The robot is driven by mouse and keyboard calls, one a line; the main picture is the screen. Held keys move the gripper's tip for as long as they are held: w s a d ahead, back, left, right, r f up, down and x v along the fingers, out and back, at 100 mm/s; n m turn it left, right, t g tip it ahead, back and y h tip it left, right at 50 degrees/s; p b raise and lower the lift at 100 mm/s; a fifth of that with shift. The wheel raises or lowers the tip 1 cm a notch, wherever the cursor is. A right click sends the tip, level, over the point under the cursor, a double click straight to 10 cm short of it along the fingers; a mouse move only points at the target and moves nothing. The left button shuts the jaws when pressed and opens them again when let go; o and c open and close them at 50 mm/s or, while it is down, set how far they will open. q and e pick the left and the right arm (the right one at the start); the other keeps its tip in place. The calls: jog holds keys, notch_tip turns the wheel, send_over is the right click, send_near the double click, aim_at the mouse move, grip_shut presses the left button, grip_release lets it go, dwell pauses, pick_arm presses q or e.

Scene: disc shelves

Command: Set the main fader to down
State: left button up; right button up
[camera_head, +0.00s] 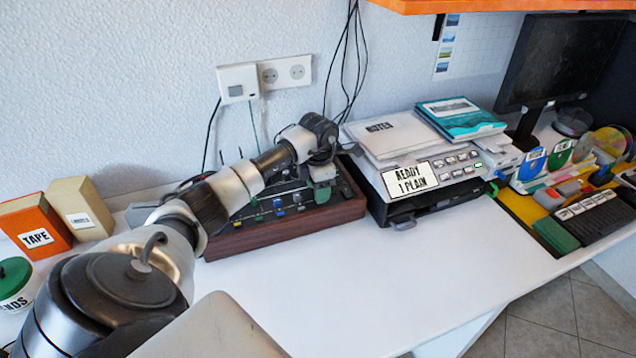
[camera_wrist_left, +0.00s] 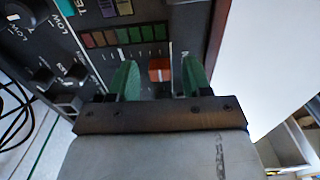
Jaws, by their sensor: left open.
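The mixer (camera_head: 290,215) is a dark panel in a wooden-sided case against the wall, with coloured fader caps on its face. In the left wrist view, a red-orange fader cap with a pale line (camera_wrist_left: 160,70) sits between the two green fingers of my left gripper (camera_wrist_left: 160,80), with a gap on each side. I take it for the main fader. In the head view my left gripper (camera_head: 322,190) is low over the mixer's right end, pointing down, and hides that fader. My left gripper is open. My right gripper is not in view.
A printer (camera_head: 425,180) labelled READY 1 PLAIN stands close to the mixer's right, with papers on top. An orange TAPE box (camera_head: 35,225) and a beige box (camera_head: 78,208) stand at the left. The white tabletop (camera_head: 370,285) in front is clear.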

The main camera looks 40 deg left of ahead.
pick_arm(q)
notch_tip(320, 180, up, 11)
dwell(0.4)
jog(key=shift+f, duration=0.2)
dwell(0.3)
